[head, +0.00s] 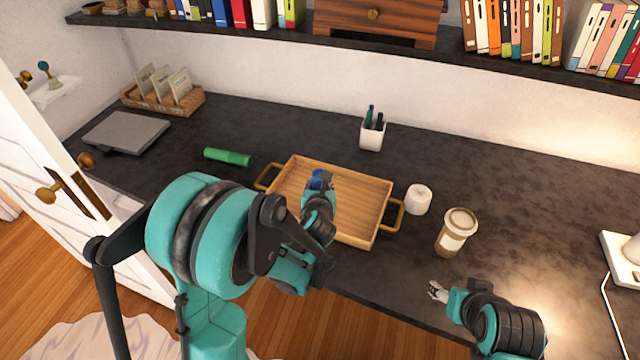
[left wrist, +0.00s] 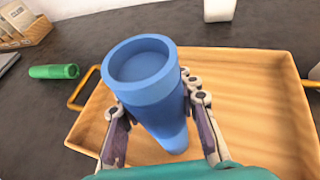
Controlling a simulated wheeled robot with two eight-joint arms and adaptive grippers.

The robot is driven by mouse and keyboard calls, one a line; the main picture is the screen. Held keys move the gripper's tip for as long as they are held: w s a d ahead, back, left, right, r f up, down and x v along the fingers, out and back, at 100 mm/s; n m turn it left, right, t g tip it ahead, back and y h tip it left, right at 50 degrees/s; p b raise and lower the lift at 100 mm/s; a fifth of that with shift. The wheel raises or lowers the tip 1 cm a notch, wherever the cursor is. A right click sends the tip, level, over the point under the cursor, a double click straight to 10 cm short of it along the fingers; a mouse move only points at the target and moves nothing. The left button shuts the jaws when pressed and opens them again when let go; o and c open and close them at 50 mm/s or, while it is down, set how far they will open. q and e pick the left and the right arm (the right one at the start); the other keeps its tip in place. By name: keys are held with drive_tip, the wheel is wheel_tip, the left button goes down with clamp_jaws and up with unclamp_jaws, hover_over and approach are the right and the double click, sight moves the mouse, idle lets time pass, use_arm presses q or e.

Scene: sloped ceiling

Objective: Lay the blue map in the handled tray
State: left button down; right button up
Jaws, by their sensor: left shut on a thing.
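The blue map (left wrist: 150,90) is a rolled blue tube. It shows large and close in the left wrist view, standing up between the fingers, and only a small part of it shows in the head view (head: 317,180). My left gripper (left wrist: 160,110) is shut on it. The gripper (head: 318,190) is over the wooden handled tray (head: 365,205), near its left-middle part. Whether the map touches the tray floor I cannot tell. My right gripper (head: 437,291) is near the desk's front edge, right of the tray, holding nothing visible; its fingers are too small to judge.
A green roll (head: 228,157) lies left of the tray. A pen cup (head: 372,131) stands behind it. A white roll (head: 418,199) and a coffee cup (head: 456,232) stand to its right. A laptop (head: 126,132) and a card box (head: 163,97) are at the far left.

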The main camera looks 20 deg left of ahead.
use_arm(q)
drive_tip(key=shift+f, duration=0.2)
drive_tip(key=c, duration=1.1)
unclamp_jaws()
drive_tip(key=shift+r, duration=0.1)
